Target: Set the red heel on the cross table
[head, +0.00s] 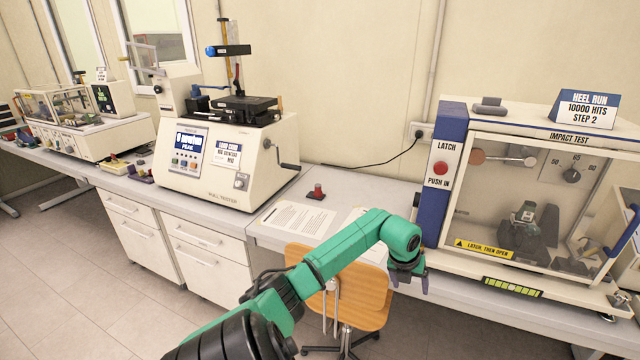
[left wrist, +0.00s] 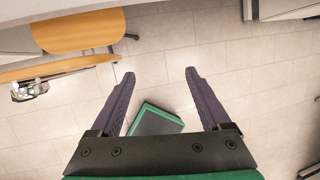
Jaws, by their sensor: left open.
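A small red heel-like piece (head: 317,188) stands upright on the bench, on a small dark base, between the peak-reading tester and the impact machine. The black stage that looks like the cross table (head: 245,106) sits on top of the cream tester (head: 226,150), under a dark column with a blue-ended bar. My left gripper (head: 410,284) hangs in front of the bench edge, pointing down, right of the red piece and apart from it. In the left wrist view its fingers (left wrist: 160,75) are spread with nothing between them. My right gripper is not in view.
Paper sheets (head: 302,219) lie on the bench. The impact machine (head: 540,190) fills the right side. A wooden chair (head: 350,300) stands before the bench, behind my left arm. Small coloured pieces (head: 138,172) lie at the tester's left. A crank (head: 284,160) juts from the tester's right side.

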